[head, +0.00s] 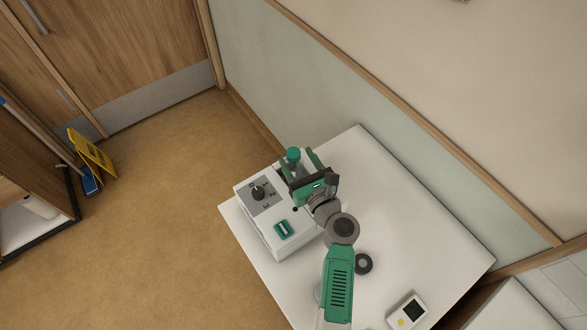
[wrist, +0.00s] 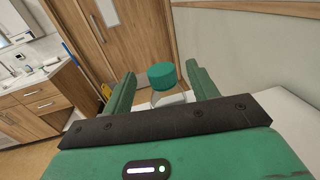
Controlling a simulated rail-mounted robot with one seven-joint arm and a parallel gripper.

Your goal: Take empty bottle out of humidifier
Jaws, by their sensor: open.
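The humidifier (head: 262,243) is a white box with a dark dial and a small green panel, on the left part of the white table. A bottle with a green cap (head: 293,155) is at its far end; its body is mostly hidden in the head view. In the wrist view the green cap (wrist: 162,77) sits above a pale, clear body, upright. My gripper (head: 299,162) is open, with its fingers on either side of the cap. In the wrist view my gripper (wrist: 161,72) shows gaps between both fingers and the cap. I cannot tell how full the bottle is.
The white table (head: 415,225) has free room on its right. A white handheld device (head: 407,312) lies near its front edge, and a dark round knob (head: 363,264) shows beside my arm. The wall (head: 330,85) runs close behind the table. A yellow sign (head: 92,152) stands far left.

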